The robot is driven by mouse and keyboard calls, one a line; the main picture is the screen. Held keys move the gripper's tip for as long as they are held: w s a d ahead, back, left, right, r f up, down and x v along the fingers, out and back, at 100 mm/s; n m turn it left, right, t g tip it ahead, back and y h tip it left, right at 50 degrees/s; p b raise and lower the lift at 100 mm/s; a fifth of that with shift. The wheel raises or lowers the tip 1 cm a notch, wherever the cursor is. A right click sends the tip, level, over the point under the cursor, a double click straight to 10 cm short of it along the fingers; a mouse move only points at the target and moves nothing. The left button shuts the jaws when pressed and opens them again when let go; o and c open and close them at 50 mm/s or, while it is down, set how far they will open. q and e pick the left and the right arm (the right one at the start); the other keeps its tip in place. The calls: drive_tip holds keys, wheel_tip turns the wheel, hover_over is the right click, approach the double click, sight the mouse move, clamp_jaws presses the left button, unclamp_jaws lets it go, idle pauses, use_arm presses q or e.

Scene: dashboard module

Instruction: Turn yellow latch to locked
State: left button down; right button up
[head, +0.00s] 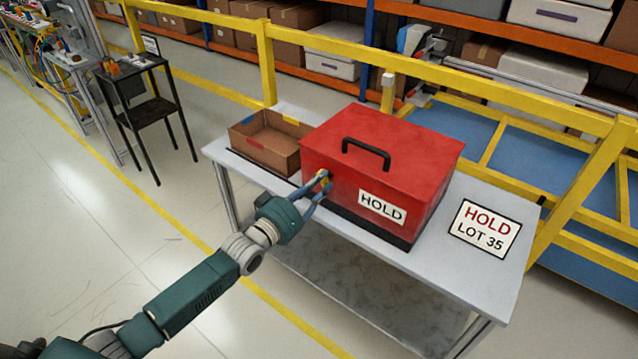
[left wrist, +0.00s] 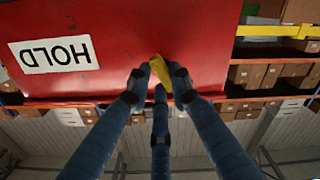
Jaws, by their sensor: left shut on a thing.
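A red box (head: 385,150) with a black top handle and a white HOLD label stands on a grey table. The yellow latch (head: 325,178) is on the left part of its front face. My left gripper (head: 318,187) is at that face with its fingers closed around the latch. In the left wrist view the yellow latch (left wrist: 160,70) sits between the fingertips of my left gripper (left wrist: 158,84), against the red face. The fingers hide part of the latch, and I cannot tell its locked or unlocked position. My right gripper is not in view.
An open cardboard box (head: 270,143) stands on the table (head: 470,275) left of the red box. A HOLD LOT 35 sign (head: 485,228) lies at the right. A yellow railing (head: 450,75) runs behind the table.

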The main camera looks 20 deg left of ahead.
use_arm(q)
drive_tip(key=m, duration=0.5)
drive_tip(key=shift+f+m, duration=0.2)
drive_tip(key=shift+m, duration=0.1)
idle(0.5)
drive_tip(key=c, duration=1.5)
unclamp_jaws()
drive_tip(key=shift+c, duration=0.2)
drive_tip(key=shift+s, duration=0.1)
drive_tip(key=v, duration=1.2)
